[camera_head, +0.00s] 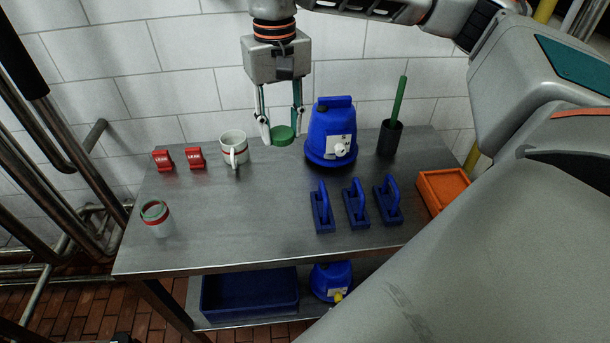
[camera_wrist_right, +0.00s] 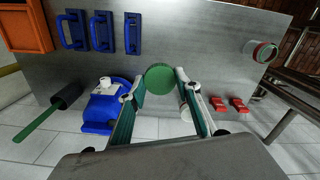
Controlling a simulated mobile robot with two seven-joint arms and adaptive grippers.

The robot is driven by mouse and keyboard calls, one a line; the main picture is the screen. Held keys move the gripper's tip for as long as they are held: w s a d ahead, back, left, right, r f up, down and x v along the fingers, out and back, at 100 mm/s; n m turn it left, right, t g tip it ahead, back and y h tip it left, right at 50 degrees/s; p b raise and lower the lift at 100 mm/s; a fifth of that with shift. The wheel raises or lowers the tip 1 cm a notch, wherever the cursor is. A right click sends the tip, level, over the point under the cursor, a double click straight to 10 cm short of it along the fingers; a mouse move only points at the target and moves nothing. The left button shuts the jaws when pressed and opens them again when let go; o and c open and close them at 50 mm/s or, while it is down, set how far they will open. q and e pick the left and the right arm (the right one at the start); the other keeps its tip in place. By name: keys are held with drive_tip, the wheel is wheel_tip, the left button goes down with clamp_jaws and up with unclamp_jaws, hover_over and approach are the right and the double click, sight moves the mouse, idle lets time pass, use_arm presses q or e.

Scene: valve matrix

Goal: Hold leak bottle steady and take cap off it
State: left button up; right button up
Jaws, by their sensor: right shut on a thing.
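The leak bottle (camera_head: 156,220) stands upright at the front left of the metal table. It is a small pale cylinder with a red band and a green edge around its top, and its mouth looks uncovered. It also shows in the right wrist view (camera_wrist_right: 262,51). My right gripper (camera_head: 281,135) points down over the back of the table, away from the bottle. It is shut on a round green cap (camera_head: 283,140), seen between the fingertips in the wrist view (camera_wrist_right: 160,79). The cap's height above the table is hard to tell. My left gripper is not in view.
A white mug (camera_head: 232,148) and two red blocks (camera_head: 163,160) stand left of the gripper. A blue container (camera_head: 328,140) is close to its right, then a dark holder (camera_head: 390,138) with a green stick, blue handled blocks (camera_head: 356,205) and an orange tray (camera_head: 424,200). The table's middle (camera_head: 255,215) is clear.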

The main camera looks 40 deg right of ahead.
sight(287, 204)
wheel_tip(287, 204, down, 20)
drive_tip(key=shift+d+r+b, duration=0.1)
drive_tip(key=shift+b, duration=0.45)
drive_tip(key=shift+f, duration=0.2)
drive_tip(key=o, duration=1.2)
drive_tip(key=shift+o, duration=0.2)
wheel_tip(287, 204, up, 12)
drive_tip(key=shift+r, duration=0.15)
drive_tip(key=shift+s, duration=0.1)
